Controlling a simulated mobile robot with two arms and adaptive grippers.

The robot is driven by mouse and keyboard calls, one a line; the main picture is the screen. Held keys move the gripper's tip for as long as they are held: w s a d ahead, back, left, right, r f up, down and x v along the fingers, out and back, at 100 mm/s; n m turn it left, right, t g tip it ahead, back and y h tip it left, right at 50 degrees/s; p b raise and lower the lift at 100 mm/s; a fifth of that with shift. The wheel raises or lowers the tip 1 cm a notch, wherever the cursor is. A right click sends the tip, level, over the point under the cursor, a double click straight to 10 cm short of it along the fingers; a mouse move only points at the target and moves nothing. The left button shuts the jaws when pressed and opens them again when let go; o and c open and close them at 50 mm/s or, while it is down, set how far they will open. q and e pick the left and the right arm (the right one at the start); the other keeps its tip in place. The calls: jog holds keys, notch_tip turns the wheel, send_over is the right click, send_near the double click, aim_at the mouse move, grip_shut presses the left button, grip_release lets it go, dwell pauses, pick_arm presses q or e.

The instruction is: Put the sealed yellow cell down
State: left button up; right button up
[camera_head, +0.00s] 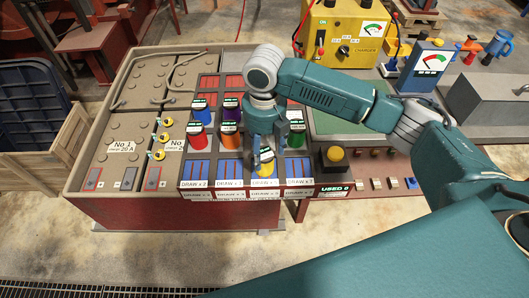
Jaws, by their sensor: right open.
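The yellow cell (265,170) stands in the blue-slotted front part of the rack (299,168), in the third column from the left, behind a "DRAW" label. My right gripper (264,158) points down right over the yellow cell and is open. Its fingers hide the cell's upper part, so I cannot tell whether they touch it. My left gripper is not in view.
Red (197,137), orange (230,138), blue (201,115), purple (232,112) and green (296,139) cells stand nearby in the rack. Large battery blocks (124,128) fill the left. A yellow charger (343,40) and a meter (427,66) stand behind my right arm.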

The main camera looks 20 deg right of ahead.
notch_tip(320, 180, up, 11)
jog(key=b, duration=0.2)
jog(key=shift+f, duration=0.2)
jog(key=shift+a+f, duration=0.1)
